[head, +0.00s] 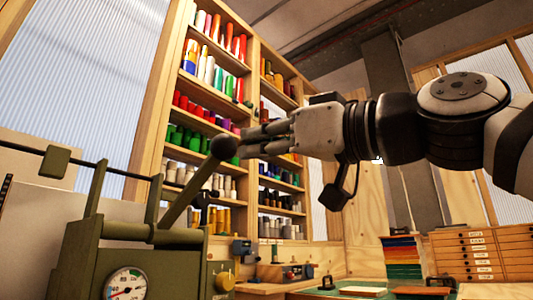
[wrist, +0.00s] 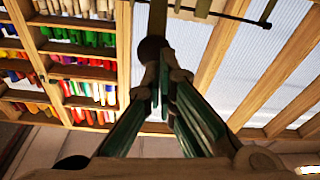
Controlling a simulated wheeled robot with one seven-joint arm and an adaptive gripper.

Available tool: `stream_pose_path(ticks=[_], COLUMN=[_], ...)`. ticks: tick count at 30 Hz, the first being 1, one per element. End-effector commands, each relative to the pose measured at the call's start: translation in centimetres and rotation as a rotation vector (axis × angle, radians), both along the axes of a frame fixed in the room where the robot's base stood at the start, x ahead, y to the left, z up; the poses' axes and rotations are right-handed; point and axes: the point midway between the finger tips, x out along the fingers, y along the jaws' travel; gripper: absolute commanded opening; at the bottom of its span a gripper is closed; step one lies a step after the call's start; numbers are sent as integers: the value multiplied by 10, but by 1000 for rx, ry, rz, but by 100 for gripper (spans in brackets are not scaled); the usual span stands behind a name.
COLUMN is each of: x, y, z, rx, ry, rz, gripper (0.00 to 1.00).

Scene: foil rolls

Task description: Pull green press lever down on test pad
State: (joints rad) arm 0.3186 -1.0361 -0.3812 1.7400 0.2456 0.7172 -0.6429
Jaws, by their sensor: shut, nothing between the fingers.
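The green press (head: 130,255) stands at the lower left of the head view, with a round dial gauge on its front. Its green lever (head: 182,198) slants up to the right and ends in a dark ball knob (head: 224,146). My gripper (head: 244,141) is shut and empty, its fingertips right beside the knob. In the wrist view the knob (wrist: 150,47) sits just beyond the fingertips (wrist: 160,72) and is partly covered by them. I cannot tell whether they touch. A test pad cannot be made out.
Shelves of coloured foil rolls (head: 205,110) rise behind the lever. A wooden drawer cabinet (head: 468,254) and a green mat (head: 340,291) are on the bench at the lower right. A horizontal dark rod (head: 120,172) runs across the press top.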

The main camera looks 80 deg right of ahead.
Motion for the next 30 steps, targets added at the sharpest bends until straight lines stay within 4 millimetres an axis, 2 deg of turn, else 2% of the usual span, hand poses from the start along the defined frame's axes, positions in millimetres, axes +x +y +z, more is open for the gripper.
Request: stream_pose_path(ticks=[1,9,15,21,30], x=[-4,-48,-74,-84,-85], y=[2,22,33,37,38], z=[6,-14,-26,-31,-32], rx=[-2,-3,-5,-3,-4], ry=[-6,-11,-10,-7,-8], rz=[0,2,2,2,2], gripper=[0,0,0,0,0])
